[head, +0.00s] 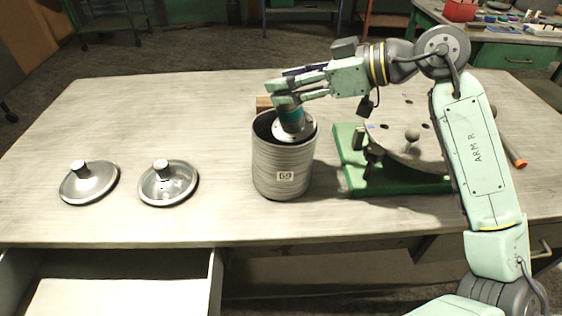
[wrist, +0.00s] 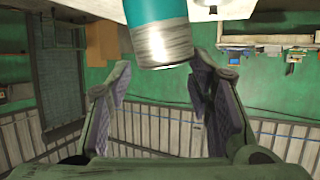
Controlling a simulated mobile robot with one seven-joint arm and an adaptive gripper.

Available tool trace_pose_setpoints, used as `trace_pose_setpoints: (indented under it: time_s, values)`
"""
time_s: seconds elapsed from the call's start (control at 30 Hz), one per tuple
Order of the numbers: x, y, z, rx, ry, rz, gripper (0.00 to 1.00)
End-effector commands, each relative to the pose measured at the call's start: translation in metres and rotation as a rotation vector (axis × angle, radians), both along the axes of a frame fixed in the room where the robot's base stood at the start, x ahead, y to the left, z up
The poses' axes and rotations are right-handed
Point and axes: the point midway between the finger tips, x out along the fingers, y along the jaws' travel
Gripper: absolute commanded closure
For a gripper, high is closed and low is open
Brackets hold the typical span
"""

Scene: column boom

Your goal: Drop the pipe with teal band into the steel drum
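The steel drum (head: 268,170) stands upright on the table, open at the top, with a small numbered label on its front. My gripper (head: 283,93) is above the drum's mouth, its fingers spread. The pipe with the teal band (head: 292,117) is just below the fingers, its lower end inside the drum's rim. In the wrist view the pipe's silver end and teal band (wrist: 158,35) lie at the fingertips, with narrow gaps on both sides. The fingers (wrist: 163,70) look open and not clamped on it. The drum's floor is hidden.
Two round metal lids (head: 88,183) (head: 168,184) with knobs lie left of the drum. A green stand with a grey round plate (head: 400,145) is close on the right. A wooden block (head: 263,103) shows behind the drum. An open drawer (head: 110,295) juts out at front left.

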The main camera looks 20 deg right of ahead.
Motion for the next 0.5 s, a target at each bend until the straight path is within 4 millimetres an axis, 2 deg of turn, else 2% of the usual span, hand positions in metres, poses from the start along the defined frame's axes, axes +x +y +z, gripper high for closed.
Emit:
trace_pose_setpoints:
  time_s: [0.2,0.5]
  values:
    - [0.0002,-0.0007,-0.0001,0.0,0.0,-0.001,0.39]
    - [-0.0008,-0.0019,-0.0008,-0.001,0.003,-0.002,0.39]
